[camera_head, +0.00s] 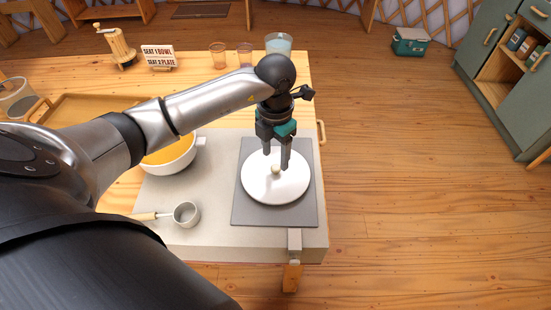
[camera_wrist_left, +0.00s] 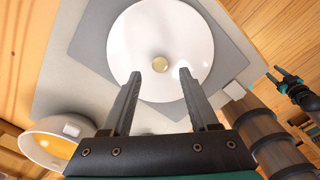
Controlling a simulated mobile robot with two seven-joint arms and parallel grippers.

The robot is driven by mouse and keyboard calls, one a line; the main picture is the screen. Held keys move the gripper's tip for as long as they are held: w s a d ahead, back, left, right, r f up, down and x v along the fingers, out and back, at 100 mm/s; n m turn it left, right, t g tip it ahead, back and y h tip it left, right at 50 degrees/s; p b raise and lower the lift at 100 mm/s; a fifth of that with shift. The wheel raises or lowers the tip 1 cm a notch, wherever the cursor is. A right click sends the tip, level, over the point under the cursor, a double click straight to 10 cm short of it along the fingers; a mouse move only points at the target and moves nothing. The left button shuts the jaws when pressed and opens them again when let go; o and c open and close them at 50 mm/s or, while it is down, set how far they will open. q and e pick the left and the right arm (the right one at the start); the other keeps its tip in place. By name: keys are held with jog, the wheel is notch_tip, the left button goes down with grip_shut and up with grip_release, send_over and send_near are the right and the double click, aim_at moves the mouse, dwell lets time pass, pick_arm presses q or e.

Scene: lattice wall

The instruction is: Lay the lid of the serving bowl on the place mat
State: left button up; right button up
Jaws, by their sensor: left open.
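The white round lid (camera_head: 262,190) with a small pale knob (camera_head: 276,169) lies flat on the grey place mat (camera_head: 245,214). The lid also shows in the left wrist view (camera_wrist_left: 135,40), with its knob (camera_wrist_left: 160,63). My left gripper (camera_head: 276,160) is open just above the lid, its fingertips (camera_wrist_left: 172,70) apart and close to the knob, with nothing held. The white serving bowl (camera_head: 172,168) stands uncovered left of the mat, with orange contents, partly behind my left arm. My right gripper (camera_wrist_left: 274,73) shows small in the left wrist view, its fingers apart and empty.
A small ladle-like pot (camera_head: 187,213) lies on the pale cloth near the bowl. A wooden tray (camera_head: 75,105), a sign (camera_head: 159,55), a grinder (camera_head: 118,47) and several cups stand farther back. A grey block (camera_head: 295,239) sits at the table's near edge.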

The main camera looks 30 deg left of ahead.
aim_at(276, 167)
pick_arm(q)
notch_tip(276, 167, up, 8)
jog(key=p, duration=0.1)
jog(key=shift+r, duration=0.2)
pick_arm(e)
jog(key=shift+g, duration=0.3)
jog(key=s+a, duration=0.1)
jog(key=s+r, duration=0.1)
jog(key=s+a, duration=0.1)
jog(key=shift+s+a+r, duration=0.1)
jog(key=shift+a+r, duration=0.2)
jog(key=shift+w+d, duration=0.1)
jog(key=shift+w, duration=0.1)
jog(key=shift+w+d, duration=0.1)
jog(key=shift+d, duration=0.2)
